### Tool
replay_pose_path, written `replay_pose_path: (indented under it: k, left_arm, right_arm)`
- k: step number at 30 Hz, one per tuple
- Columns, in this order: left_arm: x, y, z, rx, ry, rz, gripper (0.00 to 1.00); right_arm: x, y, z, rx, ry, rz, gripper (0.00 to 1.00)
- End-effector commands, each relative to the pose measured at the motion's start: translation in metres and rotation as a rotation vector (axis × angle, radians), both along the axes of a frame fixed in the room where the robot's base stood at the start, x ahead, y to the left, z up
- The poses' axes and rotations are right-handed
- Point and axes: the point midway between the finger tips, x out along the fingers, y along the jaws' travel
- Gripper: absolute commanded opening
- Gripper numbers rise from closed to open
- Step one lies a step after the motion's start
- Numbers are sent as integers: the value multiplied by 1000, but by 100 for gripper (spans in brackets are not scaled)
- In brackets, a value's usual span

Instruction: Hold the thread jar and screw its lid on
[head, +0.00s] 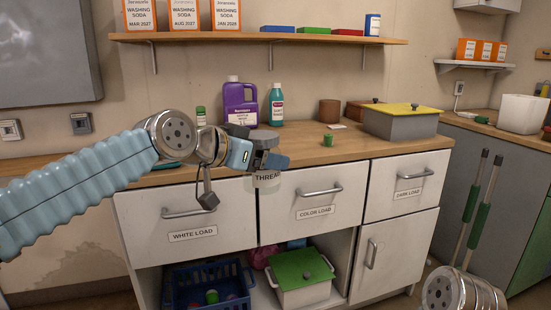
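The thread jar (266,180) is a clear jar with a label reading THREAD, held upright in front of the drawers at the counter's front edge. A grey lid (264,134) shows at its top; I cannot tell whether it is screwed down or only resting there. My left gripper (270,158) reaches in from the left and is shut around the upper part of the jar. Its fingers hide part of the jar below the lid. My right gripper is not in view; only a metal joint of my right arm shows at the bottom right.
The wooden counter (340,145) carries a purple bottle (240,103), a teal bottle (276,104), a small green item (328,140) and a grey box with yellow lid (400,121). Below are drawers, a blue basket (205,285) and a green-lidded box (302,278). Green-handled poles (478,205) stand right.

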Motion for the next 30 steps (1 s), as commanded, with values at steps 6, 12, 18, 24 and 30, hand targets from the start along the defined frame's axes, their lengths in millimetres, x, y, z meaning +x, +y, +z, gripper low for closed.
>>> replay_pose_path:
  k: [6,12,18,24,30]
  left_arm:
    - [34,13,-58,3,2,99,16]
    - [52,28,-96,2,-1,175,16]
    - [60,38,-122,1,-2,227,16]
    - [67,51,-150,2,0,285,16]
    - [73,67,-176,-1,2,343,16]
  right_arm:
    - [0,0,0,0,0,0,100]
    - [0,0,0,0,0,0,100]
    - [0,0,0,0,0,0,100]
    - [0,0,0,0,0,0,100]
    - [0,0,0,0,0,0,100]
